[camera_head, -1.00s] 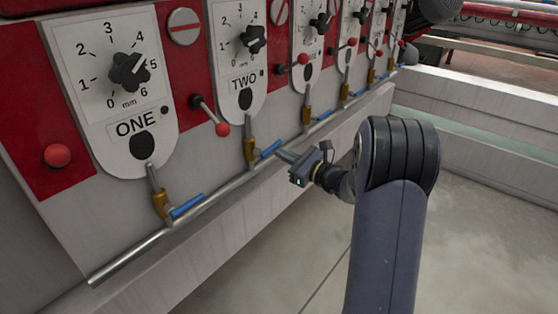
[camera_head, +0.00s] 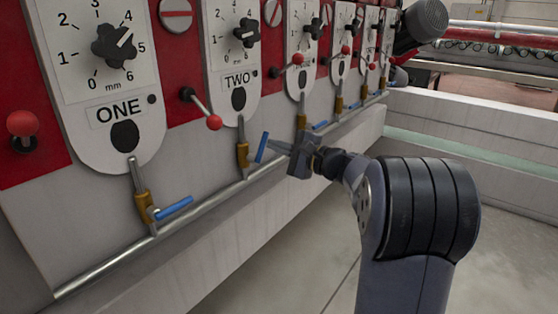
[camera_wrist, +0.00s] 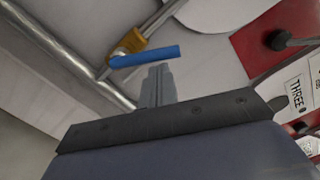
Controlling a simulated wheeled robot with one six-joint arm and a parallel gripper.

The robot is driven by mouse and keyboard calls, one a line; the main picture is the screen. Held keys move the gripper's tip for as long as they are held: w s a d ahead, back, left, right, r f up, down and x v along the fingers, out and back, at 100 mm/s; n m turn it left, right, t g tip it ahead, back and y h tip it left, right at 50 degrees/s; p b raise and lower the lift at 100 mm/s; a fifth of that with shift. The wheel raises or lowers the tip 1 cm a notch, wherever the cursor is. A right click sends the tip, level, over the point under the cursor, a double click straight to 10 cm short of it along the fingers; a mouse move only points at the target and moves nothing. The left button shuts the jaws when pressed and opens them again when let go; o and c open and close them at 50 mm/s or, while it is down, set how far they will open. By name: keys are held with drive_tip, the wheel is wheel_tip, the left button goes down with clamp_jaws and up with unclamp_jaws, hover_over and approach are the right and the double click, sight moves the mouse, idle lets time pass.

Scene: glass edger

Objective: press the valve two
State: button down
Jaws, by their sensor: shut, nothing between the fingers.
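Valve two, below the TWO dial plate (camera_head: 238,79), has a brass body (camera_head: 242,156) and a blue lever (camera_head: 262,147). The lever stands nearly upright in the head view. In the wrist view the blue lever (camera_wrist: 147,56) lies across the picture just beyond the fingertips, with the brass body (camera_wrist: 132,41) at its left end. My gripper (camera_head: 278,146) is shut and empty, with its fingers pointing left at the lever. In the wrist view the shut fingertips (camera_wrist: 159,70) are right by the lever; I cannot tell whether they touch.
Valve one's blue lever (camera_head: 174,208) slants out over the metal pipe (camera_head: 205,205) at left. Red-knobbed levers, such as one by dial TWO (camera_head: 214,122), stick out above. Further valves follow along the panel to the right. The floor (camera_head: 300,283) in front is clear.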

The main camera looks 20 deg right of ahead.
drive_tip(key=shift+s+a+r+n+b, duration=0.3)
drive_tip(key=shift+s+a+r+b, duration=0.2)
drive_tip(key=shift+a+r, duration=0.2)
drive_tip(key=shift+a, duration=0.15)
idle(0.4)
